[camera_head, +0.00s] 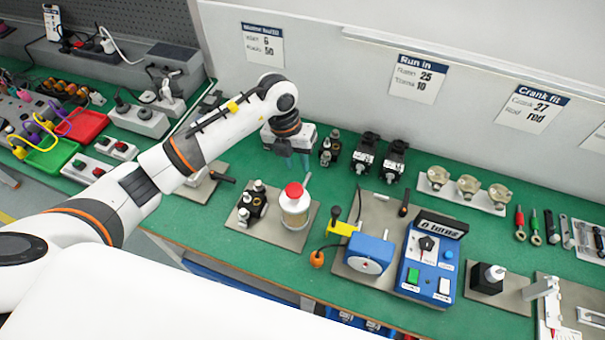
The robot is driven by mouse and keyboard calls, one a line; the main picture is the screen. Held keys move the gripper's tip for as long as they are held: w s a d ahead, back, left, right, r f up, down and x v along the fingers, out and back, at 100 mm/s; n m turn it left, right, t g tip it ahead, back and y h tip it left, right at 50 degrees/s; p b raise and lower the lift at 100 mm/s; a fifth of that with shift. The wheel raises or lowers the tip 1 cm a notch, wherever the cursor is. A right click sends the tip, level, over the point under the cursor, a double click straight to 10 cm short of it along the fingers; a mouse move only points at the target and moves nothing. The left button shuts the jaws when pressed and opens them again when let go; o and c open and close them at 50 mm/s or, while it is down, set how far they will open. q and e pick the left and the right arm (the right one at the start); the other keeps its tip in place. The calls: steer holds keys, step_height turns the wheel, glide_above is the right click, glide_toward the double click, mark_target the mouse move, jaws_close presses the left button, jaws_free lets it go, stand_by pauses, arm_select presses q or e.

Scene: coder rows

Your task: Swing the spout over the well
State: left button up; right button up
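My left gripper (294,160) hangs above the green bench, behind a bottle with a red top (294,208). Its teal fingers point down with a small gap between them and nothing seen in it. The bottle stands upright on a grey plate (284,237), apart from the gripper. A black block with pale knobs (254,203) is on the same plate, left of the bottle. I cannot make out for certain which part is the spout or the well. My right gripper is not in view.
Right of the plate stand a blue winder (370,252) with a yellow piece and a blue control box (428,262). Black units (366,155) stand behind, near the wall. Red (83,123) and green (53,156) trays lie at left. Green bench shows between these things.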

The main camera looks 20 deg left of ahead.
mark_target(304, 184)
arm_select(q)
steer(key=f, duration=0.3)
steer(key=d+f+p, duration=0.1)
steer(key=f, duration=0.3)
steer(key=shift+d, duration=0.2)
jaws_close()
